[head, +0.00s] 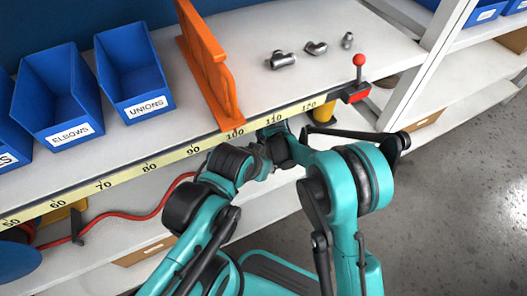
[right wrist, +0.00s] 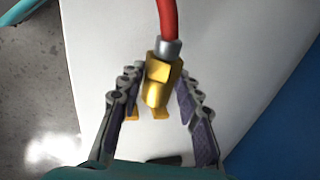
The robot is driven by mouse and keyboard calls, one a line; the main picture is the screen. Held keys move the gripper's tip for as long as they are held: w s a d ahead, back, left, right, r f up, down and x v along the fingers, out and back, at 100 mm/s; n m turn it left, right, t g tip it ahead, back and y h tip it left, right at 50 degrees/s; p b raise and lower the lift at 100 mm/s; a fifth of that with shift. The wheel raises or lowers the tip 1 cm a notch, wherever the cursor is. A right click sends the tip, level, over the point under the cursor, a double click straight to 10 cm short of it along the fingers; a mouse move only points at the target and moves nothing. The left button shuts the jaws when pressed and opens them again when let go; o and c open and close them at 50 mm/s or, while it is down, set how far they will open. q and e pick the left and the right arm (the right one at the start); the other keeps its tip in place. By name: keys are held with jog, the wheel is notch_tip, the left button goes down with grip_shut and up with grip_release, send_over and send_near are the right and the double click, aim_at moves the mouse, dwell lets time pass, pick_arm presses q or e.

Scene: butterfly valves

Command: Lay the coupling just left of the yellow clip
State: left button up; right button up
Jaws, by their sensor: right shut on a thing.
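The coupling (right wrist: 161,80) is a brass fitting on the end of a red hose (right wrist: 168,18), with a grey collar between them. In the right wrist view my right gripper (right wrist: 158,98) has its fingers on both sides of the coupling and is shut on it. In the head view my arms hide this gripper and the coupling. My left gripper's fingers do not show; only its arm does. Another yellow piece (head: 62,213) is below the edge at left. I cannot tell which is the clip.
A numbered yellow tape (head: 150,166) runs along the bench edge. Blue bins (head: 134,72) and an orange divider (head: 206,62) stand on the bench. Metal fittings (head: 283,60) lie farther right, near a red-knobbed lever (head: 359,62). The red hose trails along the lower shelf.

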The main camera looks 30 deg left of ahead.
pick_arm(q)
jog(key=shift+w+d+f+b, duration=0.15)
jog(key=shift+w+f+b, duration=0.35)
jog(key=shift+b, duration=0.4)
pick_arm(e)
jog(key=shift+s+a+f, duration=0.15)
jog(key=shift+a+f, duration=0.05)
jog(key=shift+f, duration=0.7)
jog(key=shift+s+a+f, duration=0.15)
jog(key=shift+f, duration=0.7)
jog(key=o, duration=1.2)
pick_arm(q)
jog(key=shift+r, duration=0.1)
pick_arm(e)
jog(key=shift+o, duration=0.2)
jog(key=shift+r, duration=0.15)
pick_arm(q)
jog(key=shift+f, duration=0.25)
pick_arm(e)
jog(key=v, duration=0.8)
jog(key=shift+w+d, duration=0.1)
jog(key=shift+w, duration=0.05)
